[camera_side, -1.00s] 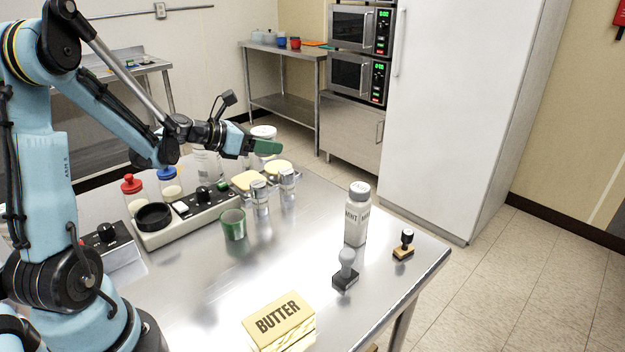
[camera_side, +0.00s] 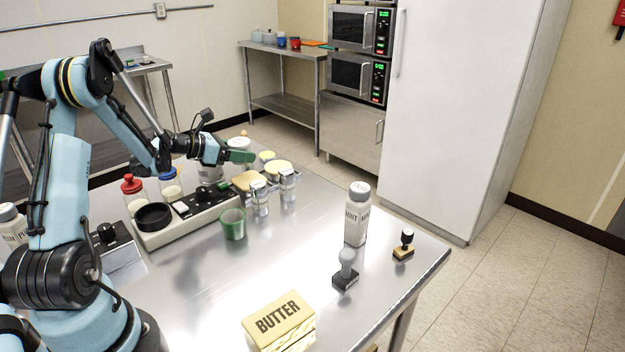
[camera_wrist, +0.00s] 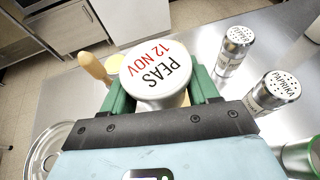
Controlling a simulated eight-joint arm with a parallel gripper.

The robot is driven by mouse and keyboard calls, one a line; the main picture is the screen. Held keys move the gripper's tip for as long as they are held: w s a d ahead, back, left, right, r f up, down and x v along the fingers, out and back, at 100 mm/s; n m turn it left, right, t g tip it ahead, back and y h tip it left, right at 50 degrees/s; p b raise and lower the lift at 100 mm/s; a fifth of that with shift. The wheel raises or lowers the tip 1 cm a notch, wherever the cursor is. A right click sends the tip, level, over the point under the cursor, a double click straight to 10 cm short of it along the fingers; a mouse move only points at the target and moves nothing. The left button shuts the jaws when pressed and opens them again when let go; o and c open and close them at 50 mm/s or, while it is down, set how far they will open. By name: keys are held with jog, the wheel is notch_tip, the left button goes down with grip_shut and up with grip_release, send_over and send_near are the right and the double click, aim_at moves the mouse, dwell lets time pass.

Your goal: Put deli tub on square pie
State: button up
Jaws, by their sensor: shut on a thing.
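The deli tub is a white-lidded tub marked "PEAS 12 NOV" in the wrist view (camera_wrist: 150,68). My gripper (camera_wrist: 158,98) is shut on it, with a green finger on each side. In the side view the tub's white lid (camera_side: 239,143) shows just behind the green fingers of my gripper (camera_side: 236,156), above the far part of the table. A tan, flat-topped thing (camera_side: 246,181) that may be the square pie sits in front of and below my gripper. Its shape is partly hidden by shakers, so I cannot be sure. I see no clear square pie in the wrist view.
Pepper (camera_wrist: 236,45) and paprika (camera_wrist: 274,92) shakers stand close by, with a green cup (camera_side: 233,224) in front. A control box (camera_side: 190,215) lies left. A mint shaker (camera_side: 357,214), stamps (camera_side: 346,272) and butter (camera_side: 280,320) stand nearer; the table centre is clear.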

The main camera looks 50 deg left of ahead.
aim_at(243, 174)
jog(key=shift+a+f, duration=0.1)
jog(key=shift+f, duration=1.95)
jog(key=shift+f, duration=0.15)
jog(key=o, duration=1.2)
jog(key=shift+s+r, duration=0.25)
jog(key=shift+r, duration=0.05)
jog(key=v, duration=0.7)
